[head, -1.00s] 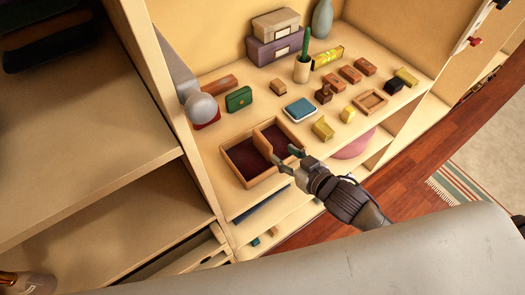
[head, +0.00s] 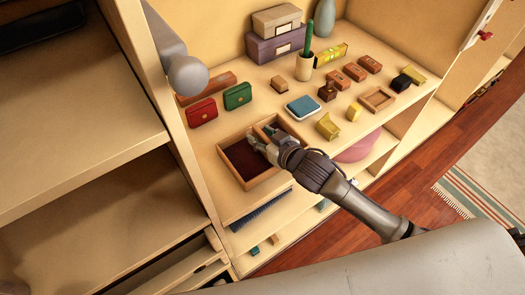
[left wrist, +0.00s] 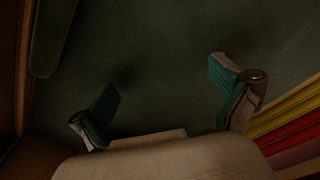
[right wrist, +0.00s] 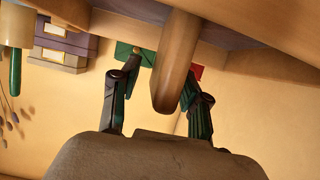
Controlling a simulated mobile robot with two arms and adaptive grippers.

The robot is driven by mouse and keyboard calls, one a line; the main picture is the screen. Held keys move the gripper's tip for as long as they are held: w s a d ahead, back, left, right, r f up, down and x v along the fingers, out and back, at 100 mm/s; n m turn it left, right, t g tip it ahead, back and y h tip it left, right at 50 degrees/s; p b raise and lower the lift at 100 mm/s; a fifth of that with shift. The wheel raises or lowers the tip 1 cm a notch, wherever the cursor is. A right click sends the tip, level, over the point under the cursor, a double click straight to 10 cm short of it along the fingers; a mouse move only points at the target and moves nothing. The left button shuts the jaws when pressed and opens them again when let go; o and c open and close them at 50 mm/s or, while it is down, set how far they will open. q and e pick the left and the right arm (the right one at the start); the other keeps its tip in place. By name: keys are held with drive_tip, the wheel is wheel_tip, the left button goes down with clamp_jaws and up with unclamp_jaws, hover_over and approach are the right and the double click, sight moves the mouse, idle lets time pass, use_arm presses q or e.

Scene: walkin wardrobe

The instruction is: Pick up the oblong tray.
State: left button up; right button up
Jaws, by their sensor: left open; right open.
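The oblong tray (head: 264,181) is a wooden tray with a dark red lining and a divider, lying flat near the shelf's front edge in the head view. My right gripper (head: 262,140) is over it at the divider and hides part of it. In the right wrist view my right gripper (right wrist: 160,98) is open, its fingers on either side of an upright wooden piece (right wrist: 178,60), seemingly the tray's divider. I cannot tell whether they touch it. My left gripper (left wrist: 168,98) is open and empty in the left wrist view, facing a dark green surface; it is outside the head view.
Red (head: 201,112) and green (head: 237,96) purses stand behind the tray. A blue-topped box (head: 303,107) and a yellow block (head: 328,126) are to its right. A pen cup (head: 304,67), storage boxes (head: 274,41) and a small square tray (head: 378,98) share the shelf.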

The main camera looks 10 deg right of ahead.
drive_tip(key=shift+s+r, duration=0.1)
drive_tip(key=shift+s, duration=0.05)
drive_tip(key=shift+c, duration=0.7)
clamp_jaws()
